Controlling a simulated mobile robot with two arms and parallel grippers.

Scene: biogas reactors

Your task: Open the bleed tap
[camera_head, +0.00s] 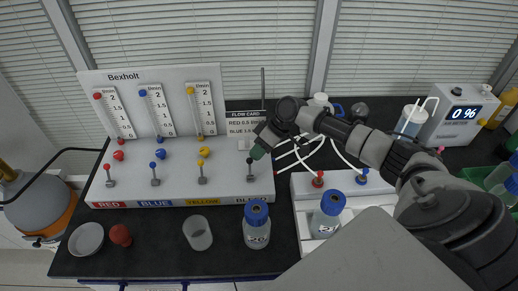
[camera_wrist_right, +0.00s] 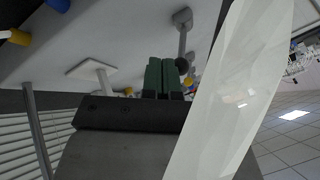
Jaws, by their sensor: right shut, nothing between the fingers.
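The bleed tap (camera_head: 250,171) is most likely the black-knobbed tap at the right end of the white Bexholt panel (camera_head: 230,185). It stands upright on a grey base. My right gripper (camera_head: 257,152) is over this tap, with its green fingertips just above and beside the black knob. In the right wrist view the green fingers (camera_wrist_right: 163,76) are together with nothing between them. My left gripper is not in view.
Red, blue and yellow taps (camera_head: 202,174) stand left along the panel, below several flow meters (camera_head: 156,110). A blue-capped bottle (camera_head: 256,228), an empty beaker (camera_head: 198,233) and a white dish (camera_head: 86,238) stand in front. A flow card (camera_head: 245,124) stands behind my gripper.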

